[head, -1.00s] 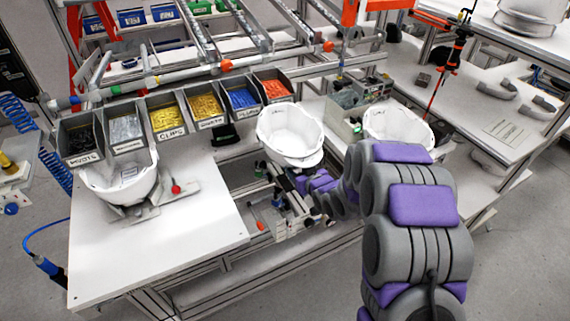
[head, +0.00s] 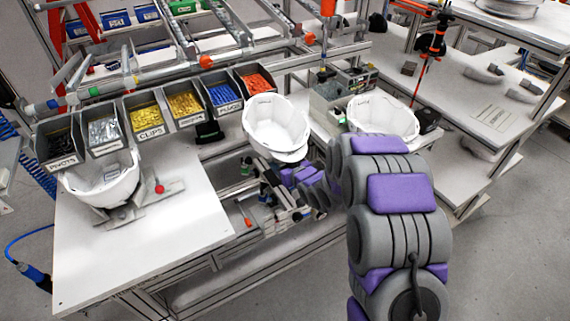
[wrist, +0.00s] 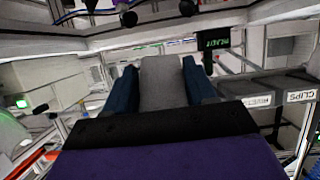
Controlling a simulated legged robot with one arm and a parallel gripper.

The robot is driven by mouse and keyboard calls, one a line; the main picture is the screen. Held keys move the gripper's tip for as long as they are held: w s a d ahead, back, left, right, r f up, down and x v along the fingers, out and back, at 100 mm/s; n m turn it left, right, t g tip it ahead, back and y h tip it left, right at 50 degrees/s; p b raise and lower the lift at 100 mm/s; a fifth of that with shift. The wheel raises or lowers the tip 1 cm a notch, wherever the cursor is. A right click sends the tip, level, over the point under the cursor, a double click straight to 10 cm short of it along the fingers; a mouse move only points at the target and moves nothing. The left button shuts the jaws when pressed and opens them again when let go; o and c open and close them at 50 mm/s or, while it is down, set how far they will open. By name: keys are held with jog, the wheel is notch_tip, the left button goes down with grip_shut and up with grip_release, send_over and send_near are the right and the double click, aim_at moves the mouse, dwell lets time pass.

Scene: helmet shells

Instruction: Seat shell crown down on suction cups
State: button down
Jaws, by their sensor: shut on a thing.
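A white helmet shell (head: 277,122) is in the middle of the head view, its open side up and slightly tilted, with its crown down. My gripper (head: 285,166) is at the shell's near lower edge and shut on it; my arm hides part of the contact. In the wrist view my blue fingers (wrist: 163,85) stand on either side of a grey block, and the grip on the shell is not clear there. A fixture (head: 245,213) with metal parts and a red-tipped lever is below the shell. The suction cups cannot be made out clearly.
A second white shell (head: 103,182) rests on a stand on the left bench (head: 150,245). A third white shell (head: 383,117) is at the right, behind my arm. A row of part bins (head: 150,120) borders the bench at the back. The left bench's front is clear.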

jog(key=b, duration=0.3)
send_over(284, 195)
notch_tip(284, 195, down, 6)
jog(key=shift+w+a+f+b, duration=0.1)
jog(key=shift+f+b, duration=0.55)
jog(key=shift+f, duration=2.25)
jog(key=shift+c, duration=1.4)
grip_release()
jog(key=p+v, duration=1.2)
jog(key=v, duration=0.5)
jog(key=shift+r, duration=0.15)
